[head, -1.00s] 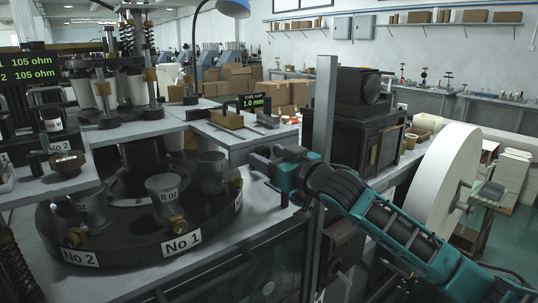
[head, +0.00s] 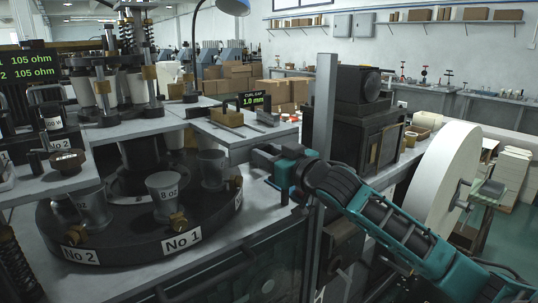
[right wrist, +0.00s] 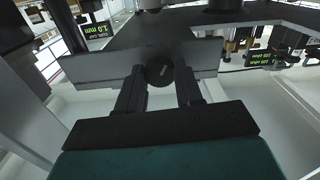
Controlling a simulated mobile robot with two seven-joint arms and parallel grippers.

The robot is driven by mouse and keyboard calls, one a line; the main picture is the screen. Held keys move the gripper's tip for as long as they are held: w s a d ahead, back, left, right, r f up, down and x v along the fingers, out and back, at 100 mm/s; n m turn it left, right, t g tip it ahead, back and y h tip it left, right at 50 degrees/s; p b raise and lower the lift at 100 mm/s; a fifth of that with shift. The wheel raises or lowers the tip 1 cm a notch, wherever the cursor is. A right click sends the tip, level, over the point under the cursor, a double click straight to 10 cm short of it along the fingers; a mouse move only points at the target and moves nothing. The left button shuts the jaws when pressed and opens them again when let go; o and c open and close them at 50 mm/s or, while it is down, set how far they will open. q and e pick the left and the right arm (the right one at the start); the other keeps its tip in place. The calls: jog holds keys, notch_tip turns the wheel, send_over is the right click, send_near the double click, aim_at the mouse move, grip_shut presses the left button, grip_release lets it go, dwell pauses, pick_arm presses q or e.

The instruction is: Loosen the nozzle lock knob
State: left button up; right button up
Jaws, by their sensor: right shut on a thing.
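My right gripper (right wrist: 160,84) is under a flat metal shelf, with its two dark fingers on either side of a round black knob (right wrist: 160,70). The fingers are shut on this knob, which faces the right wrist camera below a pale metal plate. In the head view, my right gripper (head: 262,156) reaches left to the underside of the shelf's right end. The knob is hidden there by the gripper and shelf. My left gripper is not in view.
A dark turntable (head: 140,245) with metal cups stands at left, below the shelf (head: 225,140). A curl gap display (head: 252,98) reading 1.0 mm stands on the shelf. A grey upright post (head: 324,110) is close to my right arm. A large white roll (head: 440,180) is at right.

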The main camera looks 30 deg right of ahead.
jog(key=shift+n, duration=0.3)
jog(key=n, duration=2.1)
dwell(0.5)
jog(key=o, duration=1)
jog(key=shift+o, duration=0.2)
